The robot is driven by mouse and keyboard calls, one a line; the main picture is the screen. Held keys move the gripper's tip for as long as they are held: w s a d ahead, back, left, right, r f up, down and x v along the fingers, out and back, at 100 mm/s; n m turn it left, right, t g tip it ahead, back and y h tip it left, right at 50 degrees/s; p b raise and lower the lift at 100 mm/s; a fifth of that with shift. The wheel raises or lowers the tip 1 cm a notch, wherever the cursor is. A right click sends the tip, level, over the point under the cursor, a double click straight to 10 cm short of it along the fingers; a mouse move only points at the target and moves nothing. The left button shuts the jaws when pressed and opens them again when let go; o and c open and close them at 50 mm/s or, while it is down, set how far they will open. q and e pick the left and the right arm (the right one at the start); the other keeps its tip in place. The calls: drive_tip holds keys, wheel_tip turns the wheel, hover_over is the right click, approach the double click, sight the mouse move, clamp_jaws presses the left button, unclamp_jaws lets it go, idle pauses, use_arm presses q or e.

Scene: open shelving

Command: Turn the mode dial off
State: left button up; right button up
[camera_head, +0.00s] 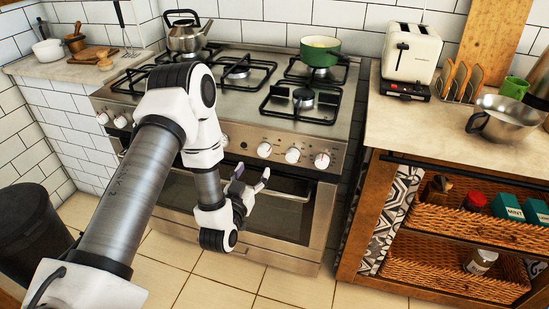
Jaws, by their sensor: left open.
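The stove (340,137) stands against the tiled wall, with a row of round dials along its front panel. On the right part of the panel I see dials (264,149), (292,155) and (322,161). Two more dials (120,121) show at the left end. I cannot tell which one is the mode dial, and the middle of the panel is hidden by my left arm. My left gripper (252,175) is open and empty, in front of the oven door and below the panel, apart from the dials. My right gripper is not in view.
A green pot (320,52) and a kettle (187,36) stand on the back burners. The right counter (430,120) holds a toaster (411,52), a toast rack and a metal bowl (497,120). Wicker baskets (450,221) sit below. A dark bin (35,235) stands at left.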

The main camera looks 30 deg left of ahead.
sight(263, 154)
use_arm(q)
drive_tip(key=x, duration=0.7)
drive_tip(key=shift+w, duration=0.4)
drive_tip(key=c, duration=1.1)
